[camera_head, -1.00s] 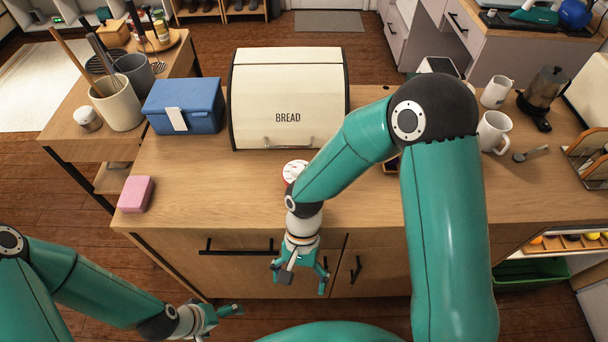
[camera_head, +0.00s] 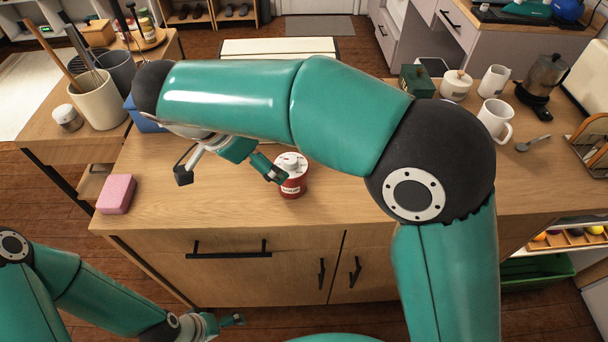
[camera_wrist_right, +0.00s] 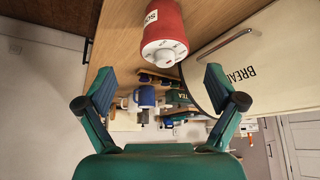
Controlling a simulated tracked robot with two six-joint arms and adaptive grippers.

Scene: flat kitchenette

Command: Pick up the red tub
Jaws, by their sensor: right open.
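The red tub (camera_head: 293,185) with a white lid stands upright on the wooden counter, near its front edge. In the right wrist view the tub (camera_wrist_right: 167,22) shows at the top, lid towards the camera, beyond the fingertips. My right gripper (camera_head: 230,176) is open and empty just left of the tub, one finger close to its lid side; whether they touch is unclear. The open fingers also show in the wrist view (camera_wrist_right: 158,92). My left gripper (camera_head: 232,322) is low in front of the counter; its opening is unclear.
The pink sponge (camera_head: 116,194) lies at the counter's left. A white mug (camera_head: 494,120) and a green tin (camera_head: 417,82) stand at the right. The front middle counter is clear.

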